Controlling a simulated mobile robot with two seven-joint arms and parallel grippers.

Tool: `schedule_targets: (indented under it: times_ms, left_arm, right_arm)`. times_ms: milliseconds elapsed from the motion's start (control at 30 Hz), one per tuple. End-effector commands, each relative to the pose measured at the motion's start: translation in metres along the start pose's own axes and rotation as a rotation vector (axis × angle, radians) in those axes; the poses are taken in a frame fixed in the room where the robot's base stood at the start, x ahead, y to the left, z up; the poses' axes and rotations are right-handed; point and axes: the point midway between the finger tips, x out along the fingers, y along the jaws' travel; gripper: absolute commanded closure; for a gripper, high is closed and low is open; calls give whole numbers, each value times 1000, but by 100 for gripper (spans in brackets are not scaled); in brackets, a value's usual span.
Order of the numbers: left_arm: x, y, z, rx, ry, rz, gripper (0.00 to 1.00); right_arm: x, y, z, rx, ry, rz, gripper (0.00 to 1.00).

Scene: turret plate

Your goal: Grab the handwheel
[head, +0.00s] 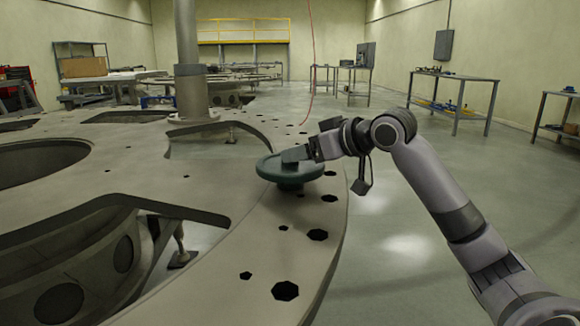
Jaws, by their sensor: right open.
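The handwheel (277,175) is a dark green disc with a raised rim. It stands on the right part of the large turret plate (262,234), near the plate's curved outer edge. My right gripper (288,157) comes in from the right, with its fingers over the far right part of the wheel's rim. The jaws are open. Whether they touch the rim cannot be told from this view. My left gripper is not in view.
The plate has several dark holes and large cut-outs at the left. A grey column (187,62) rises behind. Work tables (455,92) stand along the right wall. The floor (400,200) right of the plate is clear. A thin red cable (314,60) hangs behind the wheel.

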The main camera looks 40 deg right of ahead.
Motion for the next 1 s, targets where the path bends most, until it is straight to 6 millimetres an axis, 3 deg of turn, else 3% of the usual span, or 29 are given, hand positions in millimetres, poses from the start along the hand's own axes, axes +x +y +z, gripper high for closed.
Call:
schedule_targets:
  times_ms: [233,533,567,700,767,1000]
  left_arm:
    - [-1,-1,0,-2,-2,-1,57]
    - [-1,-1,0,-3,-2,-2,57]
    - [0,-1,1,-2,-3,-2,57]
    - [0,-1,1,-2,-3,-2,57]
    - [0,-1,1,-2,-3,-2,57]
    - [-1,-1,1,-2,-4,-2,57]
  right_arm:
    - [24,0,-2,2,1,-1,31]
    - [28,0,-2,0,0,0,31]
    - [28,0,-2,0,0,0,37]
    - [28,0,-2,0,0,0,83]
    - [28,0,-2,0,0,0,100]
    - [26,0,-4,-1,6,1,100]
